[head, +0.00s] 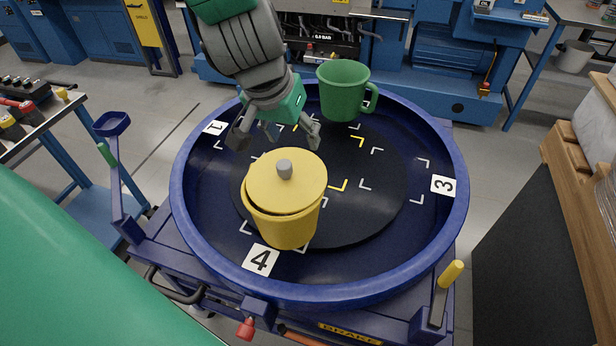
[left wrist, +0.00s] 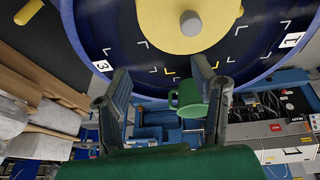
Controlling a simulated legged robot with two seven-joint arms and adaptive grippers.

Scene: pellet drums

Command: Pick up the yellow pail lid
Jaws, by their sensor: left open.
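The yellow pail lid (head: 288,178) with a grey knob (head: 284,168) sits slightly tilted on the yellow pail (head: 284,229). The pail stands on the round blue turntable, beside the "4" label. In the left wrist view, the lid (left wrist: 172,25) and its knob (left wrist: 191,22) show at the top, beyond the fingertips. My left gripper (head: 279,138) is open and empty, behind and above the lid, apart from it. Its two fingers also show in the left wrist view (left wrist: 163,85). My right gripper is not in view.
A green mug (head: 343,90) stands on the far side of the turntable (head: 440,240), close to the right of my left gripper. A yellow-topped handle (head: 450,275) rises at the front right. The black disc's right half (head: 385,200) is clear.

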